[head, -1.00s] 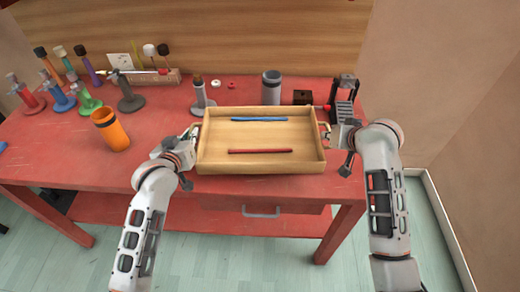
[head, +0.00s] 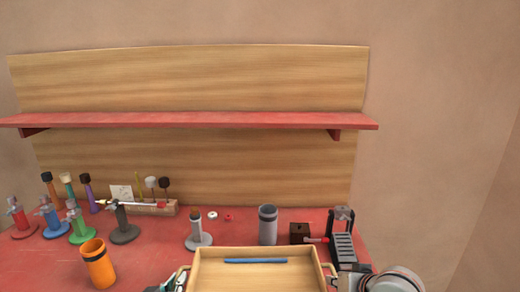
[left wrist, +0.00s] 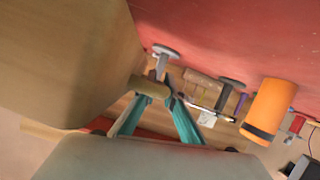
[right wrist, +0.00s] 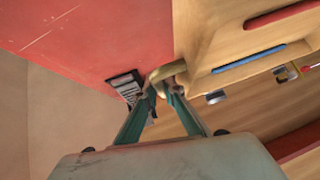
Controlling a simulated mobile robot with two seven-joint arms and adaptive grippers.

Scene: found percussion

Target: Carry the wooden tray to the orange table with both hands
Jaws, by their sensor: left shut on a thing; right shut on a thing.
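The wooden tray (head: 203,268) is at the bottom middle of the head view, cut off by the lower edge, with a blue stick (head: 255,261) in it. The right wrist view also shows a red stick (right wrist: 282,14) in the tray. My left gripper (left wrist: 158,92) is shut on the tray's brass-coloured left handle. My right gripper (right wrist: 162,88) is shut on the right handle. In the head view only bits of both grippers show at the bottom edge. The tray is at the front of a red workbench (head: 150,258); I cannot tell whether it touches. No orange table is in view.
An orange cup (head: 98,264) stands left of the tray. A grey cylinder (head: 268,226), a brown block (head: 299,232) and a black rack (head: 342,246) stand behind it. Several coloured stands line the left. A red shelf (head: 190,120) runs above.

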